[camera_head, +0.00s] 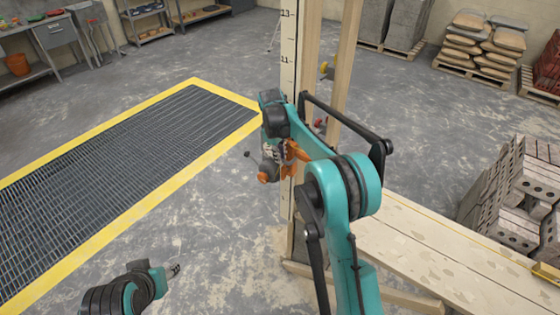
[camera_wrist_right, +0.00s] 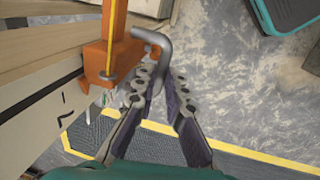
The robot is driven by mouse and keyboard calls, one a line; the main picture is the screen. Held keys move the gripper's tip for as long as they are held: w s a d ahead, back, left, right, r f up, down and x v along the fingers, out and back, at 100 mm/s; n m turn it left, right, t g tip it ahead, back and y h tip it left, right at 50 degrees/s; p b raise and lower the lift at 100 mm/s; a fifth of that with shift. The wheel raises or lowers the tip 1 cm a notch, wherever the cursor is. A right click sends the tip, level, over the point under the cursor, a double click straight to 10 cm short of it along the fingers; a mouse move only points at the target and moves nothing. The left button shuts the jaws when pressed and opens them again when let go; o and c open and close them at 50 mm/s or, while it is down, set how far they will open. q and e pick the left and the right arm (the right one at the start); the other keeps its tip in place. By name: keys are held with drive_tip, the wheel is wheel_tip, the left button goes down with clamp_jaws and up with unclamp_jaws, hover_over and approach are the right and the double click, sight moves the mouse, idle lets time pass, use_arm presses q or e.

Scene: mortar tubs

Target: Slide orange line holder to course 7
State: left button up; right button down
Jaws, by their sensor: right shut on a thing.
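The orange line holder (camera_wrist_right: 122,58) sits against the pale marked pole (camera_wrist_right: 40,115) in the right wrist view, with a grey bent rod (camera_wrist_right: 158,38) and a yellow cord on it. My right gripper (camera_wrist_right: 160,82) is shut on the holder's bent rod. In the head view, the orange holder (camera_head: 297,152) is partly hidden by my right gripper (camera_head: 280,162) beside the upright pole (camera_head: 288,60). The numbers 13 and 11 show high on the pole; the lower numbers are hidden by my arm. My left gripper (camera_head: 175,269) is low at the left, small, its opening unclear.
Timber uprights (camera_head: 345,45) stand beside the pole. A plank platform (camera_head: 440,250) extends to the lower right. Grey blocks (camera_head: 515,190) are stacked at the right. A yellow-edged floor grate (camera_head: 120,150) lies left, with open concrete floor around it.

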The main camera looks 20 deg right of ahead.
drive_tip(key=shift+r+p, duration=0.5)
drive_tip(key=shift+r, duration=0.9)
drive_tip(key=c, duration=1.6)
unclamp_jaws()
drive_tip(key=r, duration=0.4)
drive_tip(key=s+a+r, duration=0.1)
drive_tip(key=r, duration=0.6)
drive_tip(key=shift+s+a+r, duration=0.15)
drive_tip(key=shift+a+r, duration=0.2)
